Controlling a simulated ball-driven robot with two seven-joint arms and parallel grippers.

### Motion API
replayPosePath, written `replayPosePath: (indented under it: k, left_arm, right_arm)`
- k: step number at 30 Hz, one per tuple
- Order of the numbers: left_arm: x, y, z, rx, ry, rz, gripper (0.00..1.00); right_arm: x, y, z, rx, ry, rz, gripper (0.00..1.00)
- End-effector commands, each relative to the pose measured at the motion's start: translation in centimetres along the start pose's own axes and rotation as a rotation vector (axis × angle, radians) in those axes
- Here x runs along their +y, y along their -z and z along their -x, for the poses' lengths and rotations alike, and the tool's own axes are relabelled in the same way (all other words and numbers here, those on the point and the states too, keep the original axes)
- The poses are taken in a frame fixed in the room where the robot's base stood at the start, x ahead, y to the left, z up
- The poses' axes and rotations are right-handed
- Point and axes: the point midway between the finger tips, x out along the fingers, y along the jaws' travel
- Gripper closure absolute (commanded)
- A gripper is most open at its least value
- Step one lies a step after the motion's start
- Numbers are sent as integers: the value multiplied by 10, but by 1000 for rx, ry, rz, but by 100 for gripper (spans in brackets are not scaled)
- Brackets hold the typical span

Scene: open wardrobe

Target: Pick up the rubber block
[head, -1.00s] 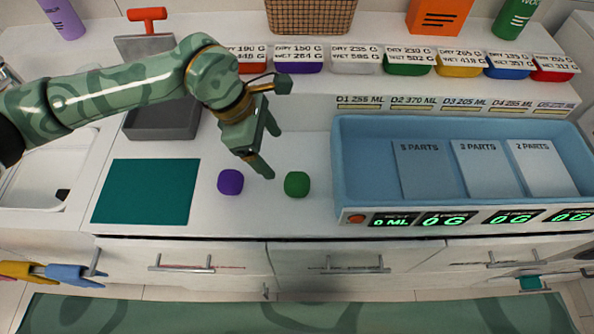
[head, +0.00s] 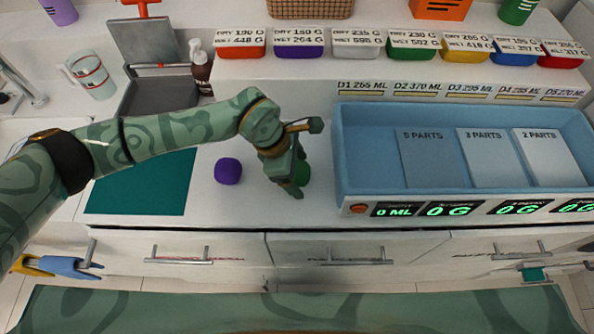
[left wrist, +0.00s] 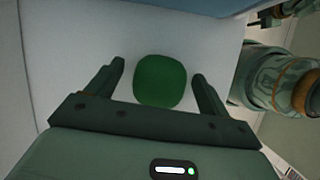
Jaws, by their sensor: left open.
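A green rounded block (head: 302,173) sits on the white counter, partly hidden behind my left gripper (head: 296,186) in the head view. In the left wrist view the green block (left wrist: 160,80) lies between the two spread fingers of my left gripper (left wrist: 158,82), with a gap on each side. The gripper is open and points down at the block. A purple rounded block (head: 228,171) sits on the counter to the left. Nothing seen marks which block is rubber. My right gripper is not in view.
A blue tray (head: 345,150) with grey panels and displays stands close right of the gripper. A teal mat (head: 140,190) lies at left. Small labelled bins (head: 298,50) line the back shelf. A grey pan scale (head: 155,93) and a soap bottle (head: 200,68) stand behind my arm.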

Motion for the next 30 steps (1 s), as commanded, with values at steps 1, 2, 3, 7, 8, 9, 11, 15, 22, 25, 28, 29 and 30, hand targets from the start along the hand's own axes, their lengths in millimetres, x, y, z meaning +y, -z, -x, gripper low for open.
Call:
replayPosePath:
  k: [1, 2, 3, 7, 8, 9, 11, 15, 22, 25, 28, 29, 30]
  left_arm:
    - [0, 0, 1, 0, 0, 0, 20]
    - [0, 0, 1, 0, 0, 0, 20]
    - [0, 0, 1, 0, 0, 0, 20]
    - [0, 0, 1, 0, 0, 0, 56]
    - [0, 0, 1, 0, 0, 0, 64]
    - [0, 0, 1, 0, 0, 0, 72]
    - [0, 0, 1, 0, 0, 0, 72]
    - [0, 0, 1, 0, 0, 0, 72]
    - [1, -4, 11, 0, -2, -1, 72]
    - [1, -10, 25, 0, -2, -1, 72]
    - [-8, -23, 41, -2, -1, -6, 72]
    - [-13, -28, 47, -2, -1, -6, 72]
    - [-20, -36, 55, -2, -3, -8, 72]
  right_arm:
    - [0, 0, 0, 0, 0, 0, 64]
    - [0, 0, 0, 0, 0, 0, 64]
    - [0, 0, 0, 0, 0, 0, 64]
    - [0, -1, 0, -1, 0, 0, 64]
    - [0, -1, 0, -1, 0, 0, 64]
    - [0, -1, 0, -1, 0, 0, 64]
    - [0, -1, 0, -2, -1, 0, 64]
    - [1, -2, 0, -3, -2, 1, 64]
    - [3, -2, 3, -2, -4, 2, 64]
    - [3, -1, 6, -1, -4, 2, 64]
    - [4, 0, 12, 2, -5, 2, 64]
    - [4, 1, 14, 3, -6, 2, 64]
    - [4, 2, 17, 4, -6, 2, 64]
